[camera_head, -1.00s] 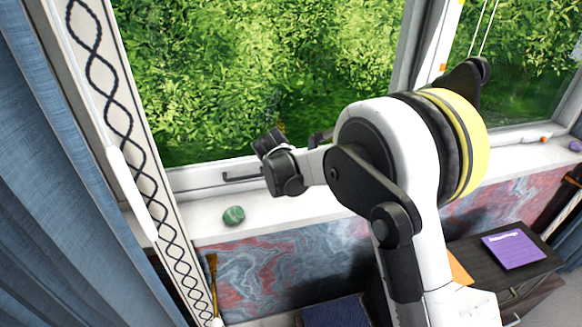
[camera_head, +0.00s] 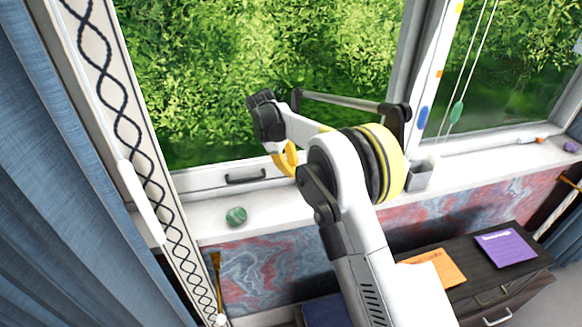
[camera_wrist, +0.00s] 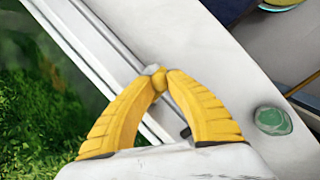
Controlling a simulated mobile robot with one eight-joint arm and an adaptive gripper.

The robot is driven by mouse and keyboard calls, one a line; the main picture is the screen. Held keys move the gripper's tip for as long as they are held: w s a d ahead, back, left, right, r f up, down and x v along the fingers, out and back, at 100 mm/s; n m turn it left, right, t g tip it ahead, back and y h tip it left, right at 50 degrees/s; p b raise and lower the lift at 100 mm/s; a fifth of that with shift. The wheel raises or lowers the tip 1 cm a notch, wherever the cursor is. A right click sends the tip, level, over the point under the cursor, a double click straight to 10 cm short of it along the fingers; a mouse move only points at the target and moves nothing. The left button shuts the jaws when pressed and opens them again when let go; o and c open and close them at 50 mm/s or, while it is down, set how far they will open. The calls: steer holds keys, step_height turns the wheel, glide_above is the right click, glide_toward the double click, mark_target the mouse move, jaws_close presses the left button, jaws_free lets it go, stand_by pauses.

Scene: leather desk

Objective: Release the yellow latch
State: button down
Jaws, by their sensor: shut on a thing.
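My gripper (camera_wrist: 158,82) has two curved yellow fingers, which meet at their tips around a small rounded yellow piece, apparently the yellow latch (camera_wrist: 158,79). A small grey bit sits beside it. The tips are over the white window frame and sill edge in the wrist view. The latch cannot be made out in that view, where my arm and fingers cover the area.
A green striped stone (camera_head: 236,216) lies on the white sill (camera_head: 290,208), and it also shows in the wrist view (camera_wrist: 272,121). A small grey box (camera_head: 419,177) stands on the sill to the right. A blue curtain (camera_head: 70,200) hangs at left. A dark cabinet (camera_head: 528,268) stands lower right.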

stand_by(0.3)
steer(key=c, duration=1.3)
jaws_free()
steer(key=shift+w, duration=0.1)
steer(key=shift+f, duration=0.1)
